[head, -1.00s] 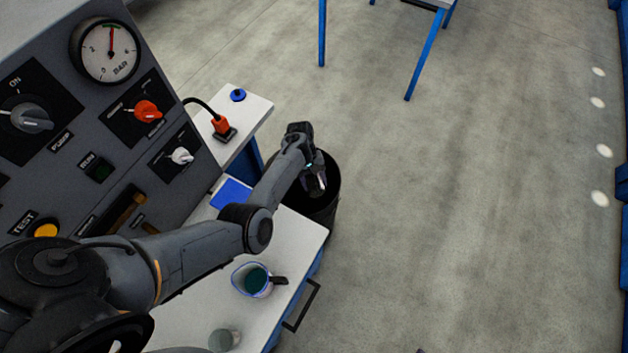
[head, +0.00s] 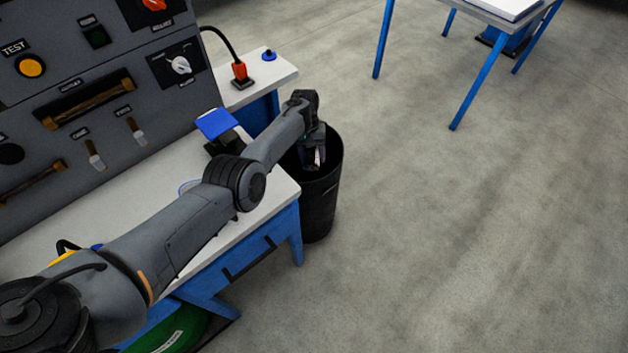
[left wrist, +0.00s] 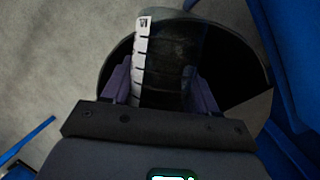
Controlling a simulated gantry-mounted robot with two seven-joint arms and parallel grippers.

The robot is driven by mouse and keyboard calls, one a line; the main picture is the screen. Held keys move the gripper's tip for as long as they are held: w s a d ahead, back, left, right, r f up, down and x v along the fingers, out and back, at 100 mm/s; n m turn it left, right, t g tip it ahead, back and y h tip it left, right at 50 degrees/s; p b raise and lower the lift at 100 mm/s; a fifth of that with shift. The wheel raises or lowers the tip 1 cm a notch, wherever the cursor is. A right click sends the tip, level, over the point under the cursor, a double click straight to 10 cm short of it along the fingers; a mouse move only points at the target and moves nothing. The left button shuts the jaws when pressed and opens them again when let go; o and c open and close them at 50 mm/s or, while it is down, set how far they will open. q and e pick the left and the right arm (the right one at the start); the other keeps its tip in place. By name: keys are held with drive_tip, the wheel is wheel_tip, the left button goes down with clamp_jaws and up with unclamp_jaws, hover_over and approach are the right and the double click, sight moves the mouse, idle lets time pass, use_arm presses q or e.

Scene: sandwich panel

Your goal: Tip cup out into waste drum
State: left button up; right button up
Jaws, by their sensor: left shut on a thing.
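The black waste drum (head: 321,205) stands on the floor at the far end of the white-topped bench. My left gripper (head: 315,160) reaches down into its open mouth. In the left wrist view the left gripper (left wrist: 165,88) is shut on a clear cup (left wrist: 172,55) with a white graduated strip along one side. The dark drum opening (left wrist: 235,85) lies behind the cup. The cup is mostly hidden in the head view. I cannot tell its exact tilt or whether anything is in it. My right gripper is not in view.
The bench (head: 250,205) has blue legs and stands beside the drum. A control panel (head: 90,90) rises at the left. A blue-lidded black item (head: 215,123) sits on the bench near the arm. Another blue-legged table (head: 480,15) stands at the back. The floor to the right is clear.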

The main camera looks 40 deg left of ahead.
use_arm(q)
drive_tip(key=shift+w+a+r+y, duration=0.15)
drive_tip(key=shift+w+a+r, duration=0.2)
drive_tip(key=shift+w+a, duration=0.15)
drive_tip(key=shift+w+a+r+y, duration=0.15)
drive_tip(key=shift+w+a+r, duration=0.2)
drive_tip(key=shift+a, duration=0.2)
drive_tip(key=shift+d+t, duration=0.15)
drive_tip(key=shift+t, duration=0.15)
drive_tip(key=shift+d+r+p, duration=0.1)
drive_tip(key=shift+d+p, duration=0.2)
drive_tip(key=shift+p, duration=0.7)
drive_tip(key=w+a+r+t+y+p, duration=0.1)
drive_tip(key=r+t+y+p, duration=0.1)
drive_tip(key=r+t+y, duration=0.2)
drive_tip(key=w+a+r+m+t+y+p, duration=0.1)
drive_tip(key=w+r+t+y+p, duration=0.1)
drive_tip(key=t, duration=0.6)
drive_tip(key=shift+a+r+t+y+p, duration=0.3)
drive_tip(key=shift+r+y+p, duration=0.25)
drive_tip(key=shift+r+y, duration=0.8)
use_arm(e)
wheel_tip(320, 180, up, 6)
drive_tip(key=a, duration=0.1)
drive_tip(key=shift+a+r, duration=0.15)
